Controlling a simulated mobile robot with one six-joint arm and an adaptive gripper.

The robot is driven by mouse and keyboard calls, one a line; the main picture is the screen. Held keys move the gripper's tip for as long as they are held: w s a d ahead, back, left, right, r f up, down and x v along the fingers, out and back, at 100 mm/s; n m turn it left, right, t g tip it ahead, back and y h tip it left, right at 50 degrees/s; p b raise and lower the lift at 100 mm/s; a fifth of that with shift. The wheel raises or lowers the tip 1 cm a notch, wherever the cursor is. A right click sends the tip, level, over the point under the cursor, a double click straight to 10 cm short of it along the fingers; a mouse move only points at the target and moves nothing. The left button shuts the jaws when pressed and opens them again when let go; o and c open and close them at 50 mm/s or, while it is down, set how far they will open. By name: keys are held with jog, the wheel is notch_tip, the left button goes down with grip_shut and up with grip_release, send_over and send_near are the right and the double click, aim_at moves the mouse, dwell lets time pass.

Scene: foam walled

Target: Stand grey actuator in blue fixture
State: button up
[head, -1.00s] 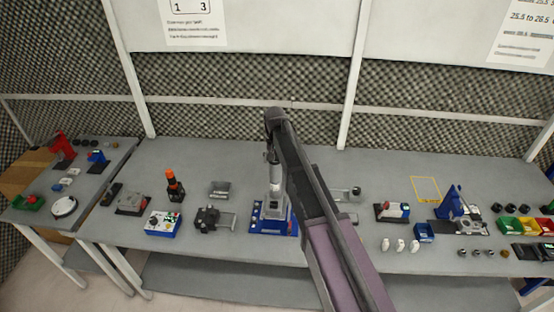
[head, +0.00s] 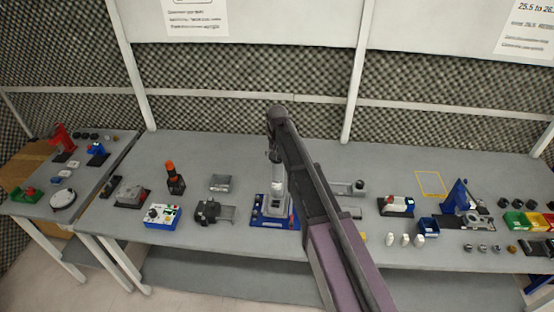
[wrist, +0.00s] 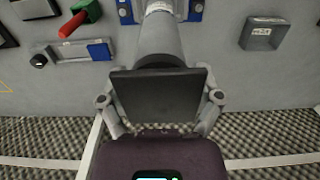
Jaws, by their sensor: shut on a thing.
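The grey actuator (head: 275,200) stands upright over the blue fixture (head: 260,223) in the middle of the bench. Its lower end appears to be within the fixture, but whether it is fully seated cannot be told. My gripper (head: 275,158) is shut on the actuator's upper part from above. In the wrist view, the grey actuator (wrist: 160,38) runs away from my gripper (wrist: 160,75), between blue parts of the fixture (wrist: 196,10). The dark gripper pad hides the actuator's near end.
A dark grey clamp-like device (head: 210,211) and a blue-and-white control box (head: 161,216) stand left of the fixture. A grey tray (head: 221,183) lies behind them. My arm covers the bench just right of the fixture. A foam wall rises behind.

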aim_at(278, 167)
jog(key=shift+f+b, duration=0.75)
jog(key=shift+f, duration=0.2)
jog(key=shift+f+b, duration=0.95)
jog(key=shift+f, duration=0.05)
dwell(1.8)
jog(key=o, duration=1.1)
jog(key=shift+r, duration=0.1)
jog(key=shift+s, duration=0.15)
